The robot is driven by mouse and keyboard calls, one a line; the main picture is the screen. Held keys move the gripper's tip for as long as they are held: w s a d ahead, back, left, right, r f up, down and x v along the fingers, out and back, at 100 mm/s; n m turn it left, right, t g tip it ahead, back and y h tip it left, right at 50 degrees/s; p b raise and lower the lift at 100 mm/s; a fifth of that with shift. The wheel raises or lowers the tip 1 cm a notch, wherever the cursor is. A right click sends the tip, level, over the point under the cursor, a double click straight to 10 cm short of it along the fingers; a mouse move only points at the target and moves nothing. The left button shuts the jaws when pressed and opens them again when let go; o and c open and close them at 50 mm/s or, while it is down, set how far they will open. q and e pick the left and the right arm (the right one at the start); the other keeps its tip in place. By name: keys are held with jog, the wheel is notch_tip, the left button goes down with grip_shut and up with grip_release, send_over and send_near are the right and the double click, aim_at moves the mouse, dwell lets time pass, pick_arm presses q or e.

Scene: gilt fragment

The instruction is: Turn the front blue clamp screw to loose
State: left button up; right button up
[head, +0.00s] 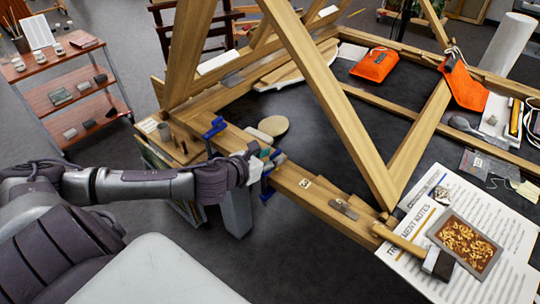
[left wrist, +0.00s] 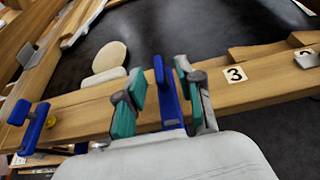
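The front blue clamp (left wrist: 170,105) shows upright between my left gripper's fingers in the left wrist view. Its lower blue end (head: 267,193) shows below the wooden beam (head: 310,190) in the head view; its middle is hidden by my gripper. My left gripper (head: 264,158) has teal finger pads and is over the beam. In the wrist view the fingers (left wrist: 158,88) are apart, one on each side of the blue part, with a gap on the left. I cannot tell whether the right pad touches. A second blue clamp (left wrist: 35,125) sits farther left on the beam, also in the head view (head: 215,128). My right gripper is not in view.
A "3" label (left wrist: 235,74) is on the beam right of the gripper. Slanted wooden posts (head: 325,100) rise behind it. A mallet (head: 425,252), notes (head: 405,268) and a tray of fragments (head: 490,235) are at right. A shelf cart (head: 75,100) stands at left.

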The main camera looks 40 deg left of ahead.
pick_arm(q)
grip_shut()
dwell(0.4)
